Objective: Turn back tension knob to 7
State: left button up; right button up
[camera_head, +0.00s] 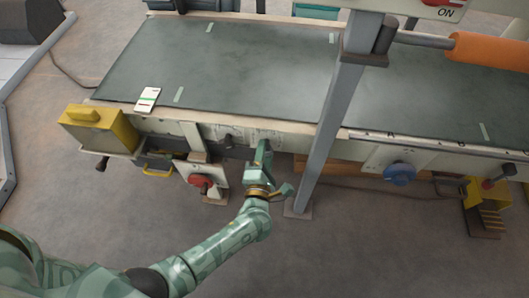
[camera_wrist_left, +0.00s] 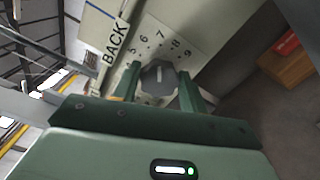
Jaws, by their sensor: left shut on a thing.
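The back tension knob (camera_wrist_left: 159,76) is a dark grey, many-sided knob with a pale mark on its face, in the middle of the left wrist view. It sits on a pale dial plate (camera_wrist_left: 190,28) with a BACK label and printed numbers, of which 5 to 9 show. My left gripper (camera_wrist_left: 158,88) is shut on the knob, one green finger on each side. I cannot tell exactly which number the pale mark points at. In the head view my left gripper (camera_head: 264,152) is at the table's front panel and hides the knob. My right gripper is not in view.
A red knob (camera_head: 200,181) is left of my gripper and a blue knob (camera_head: 399,173) is to the right. A grey post (camera_head: 335,110) stands close on the right. A yellow box (camera_head: 100,127) is at the left end. A white card (camera_head: 147,99) lies on the dark tabletop (camera_head: 250,60).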

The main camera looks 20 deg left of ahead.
pick_arm(q)
jog(key=shift+s+d+f+m, duration=0.1)
jog(key=shift+f+m, duration=0.05)
jog(key=shift+m, duration=0.15)
jog(key=o, duration=1)
jog(key=shift+c, duration=0.2)
